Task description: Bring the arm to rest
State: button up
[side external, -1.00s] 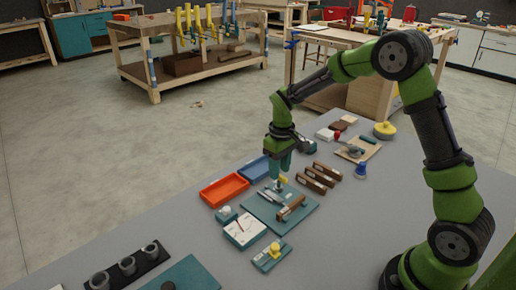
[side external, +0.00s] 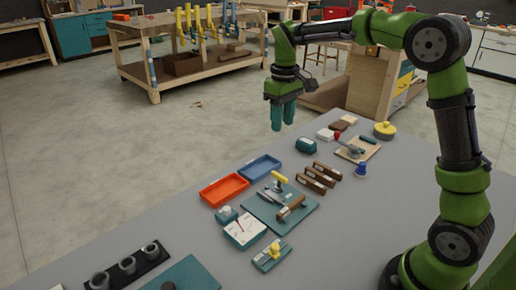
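My gripper (side external: 283,117) hangs in the air above the far edge of the grey table (side external: 345,215), fingers pointing down. Its two teal fingers show side by side with a small gap and nothing between them. Below it lies a teal board (side external: 266,217) with a yellow-handled tool (side external: 280,178), a grey metal tool and a brown wooden piece (side external: 291,208) on it. My gripper is well clear of all of these. My arm reaches up from its base at the right and bends over to the left.
An orange tray (side external: 224,191) and a blue tray (side external: 260,167) lie left of the board. Several brown blocks (side external: 318,178), a dark teal block (side external: 306,145), a blue knob (side external: 361,170) and a yellow disc (side external: 384,130) stand to the right. The air around my gripper is free.

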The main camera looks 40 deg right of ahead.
jog(key=s+a+r+m+t+y, duration=0.1)
jog(key=s+a+m+t, duration=0.1)
jog(key=s, duration=0.8)
jog(key=s+a+r+m+t+y, duration=0.1)
jog(key=s+a+t, duration=0.4)
jog(key=s, duration=0.5)
jog(key=shift+s+a+r+m, duration=0.25)
jog(key=shift+s+m, duration=0.1)
jog(key=shift+m, duration=0.25)
